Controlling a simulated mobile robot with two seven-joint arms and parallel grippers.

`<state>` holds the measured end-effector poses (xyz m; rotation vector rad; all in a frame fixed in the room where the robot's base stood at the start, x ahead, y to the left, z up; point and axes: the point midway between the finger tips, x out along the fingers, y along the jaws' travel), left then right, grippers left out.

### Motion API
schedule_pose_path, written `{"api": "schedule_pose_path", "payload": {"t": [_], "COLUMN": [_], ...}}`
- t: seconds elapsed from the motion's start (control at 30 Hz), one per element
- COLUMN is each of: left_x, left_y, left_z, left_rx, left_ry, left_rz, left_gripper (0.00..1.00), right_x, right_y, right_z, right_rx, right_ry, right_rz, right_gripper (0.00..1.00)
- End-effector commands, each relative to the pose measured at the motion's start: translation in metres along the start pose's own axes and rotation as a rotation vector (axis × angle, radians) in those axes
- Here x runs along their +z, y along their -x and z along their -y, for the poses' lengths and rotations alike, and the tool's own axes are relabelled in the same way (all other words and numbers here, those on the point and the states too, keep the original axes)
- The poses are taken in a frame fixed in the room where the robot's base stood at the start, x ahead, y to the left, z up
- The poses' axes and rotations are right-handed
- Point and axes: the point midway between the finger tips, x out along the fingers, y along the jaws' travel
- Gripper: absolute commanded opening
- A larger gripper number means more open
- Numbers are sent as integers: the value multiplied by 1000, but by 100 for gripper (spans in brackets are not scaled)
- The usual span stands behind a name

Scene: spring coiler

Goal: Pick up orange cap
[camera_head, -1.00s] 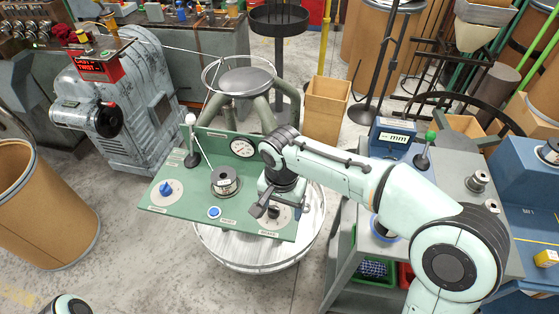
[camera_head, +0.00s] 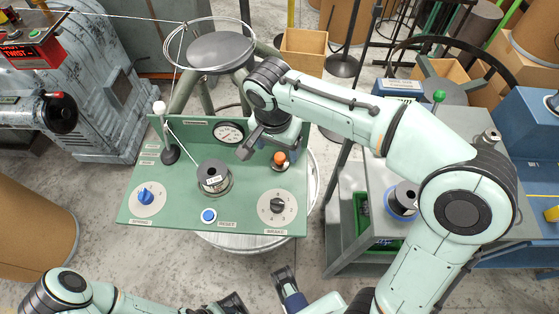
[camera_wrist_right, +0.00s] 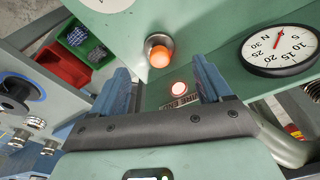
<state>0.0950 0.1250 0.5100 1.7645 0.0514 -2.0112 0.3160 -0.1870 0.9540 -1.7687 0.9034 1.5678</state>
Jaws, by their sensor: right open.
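The small orange cap (camera_head: 280,158) sits on a short post at the right rear of the green panel. In the right wrist view the cap (camera_wrist_right: 160,56) shows close up, set in a metal collar. My right gripper (camera_head: 268,146) is open, beside and partly above the cap in the head view. In the wrist view its two blue fingers (camera_wrist_right: 163,82) are spread wide with nothing between them, and the cap appears just beyond their tips, roughly centred.
The green panel (camera_head: 250,222) carries a gauge (camera_head: 229,133), a brake dial (camera_head: 277,205), a blue spring knob (camera_head: 146,198), a metal spool (camera_head: 213,178) and a white-tipped lever (camera_head: 165,130) with a wire. A lit red button (camera_wrist_right: 180,88) lies near the fingers.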

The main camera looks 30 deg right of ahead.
Motion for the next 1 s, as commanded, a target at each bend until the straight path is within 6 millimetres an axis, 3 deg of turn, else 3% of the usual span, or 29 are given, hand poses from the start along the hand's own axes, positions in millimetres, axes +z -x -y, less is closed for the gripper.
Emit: {"api": "schedule_pose_path", "payload": {"t": [0.17,0.5,0.77,1.0], "left_x": [-1,-6,-7,-6], "left_y": [-2,-10,-10,-10], "left_z": [0,1,1,1], "left_rx": [1,4,5,5], "left_ry": [-1,-2,-3,-3], "left_rz": [-3,-16,-18,-18], "left_gripper": [43,43,43,43], "right_x": [0,-2,-2,-2], "right_y": [-12,-57,-59,-59], "right_z": [0,-2,-2,-2], "right_rx": [1,0,-1,-1], "right_ry": [0,1,0,0], "right_rz": [0,0,0,0], "right_gripper": [78,78,78,13]}}
